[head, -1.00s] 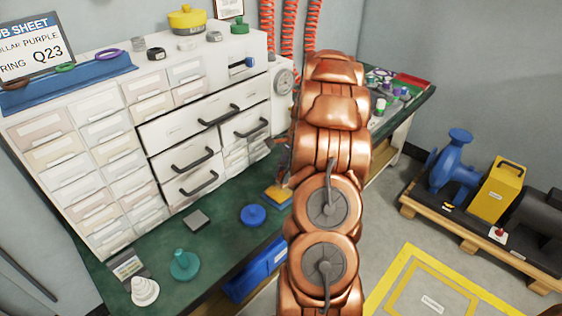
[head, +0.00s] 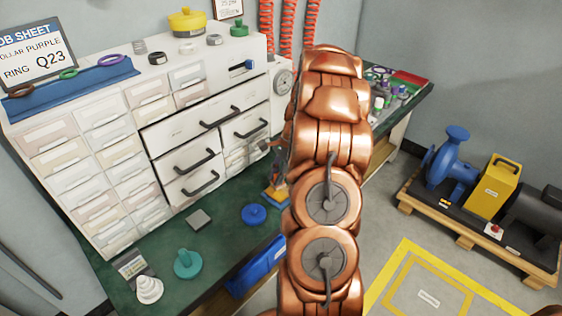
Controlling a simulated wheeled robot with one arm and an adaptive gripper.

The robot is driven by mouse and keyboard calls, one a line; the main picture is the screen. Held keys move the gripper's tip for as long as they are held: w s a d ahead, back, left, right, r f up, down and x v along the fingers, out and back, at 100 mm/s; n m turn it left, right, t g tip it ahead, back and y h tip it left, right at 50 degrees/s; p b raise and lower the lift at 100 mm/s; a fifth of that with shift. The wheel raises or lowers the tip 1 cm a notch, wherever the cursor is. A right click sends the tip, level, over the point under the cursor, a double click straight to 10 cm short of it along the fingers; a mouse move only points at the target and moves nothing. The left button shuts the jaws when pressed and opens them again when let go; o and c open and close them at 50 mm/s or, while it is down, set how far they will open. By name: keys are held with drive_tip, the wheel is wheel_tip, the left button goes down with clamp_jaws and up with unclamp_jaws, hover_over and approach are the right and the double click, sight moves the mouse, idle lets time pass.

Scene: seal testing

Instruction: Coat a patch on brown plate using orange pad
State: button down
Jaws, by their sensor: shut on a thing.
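My gripper (head: 277,172) shows only in part at the left edge of my copper arm, over the green bench. It is shut, and what is between its fingers is mostly hidden. A small orange-yellow piece, which looks like the orange pad (head: 273,194), shows just below it with a bit of blue beside it. I cannot tell whether they touch. I cannot make out the brown plate; my arm covers part of the bench.
A white drawer cabinet (head: 171,133) backs the green bench (head: 222,252). A grey block (head: 198,219), a blue knobbed disc (head: 253,214), a teal knobbed piece (head: 187,264) and a white stepped cone (head: 149,289) stand on the bench. A blue pump (head: 449,160) sits on a pallet at right.

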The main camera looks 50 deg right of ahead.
drive_tip(key=shift+r+p, duration=1.25)
drive_tip(key=shift+r, duration=1.55)
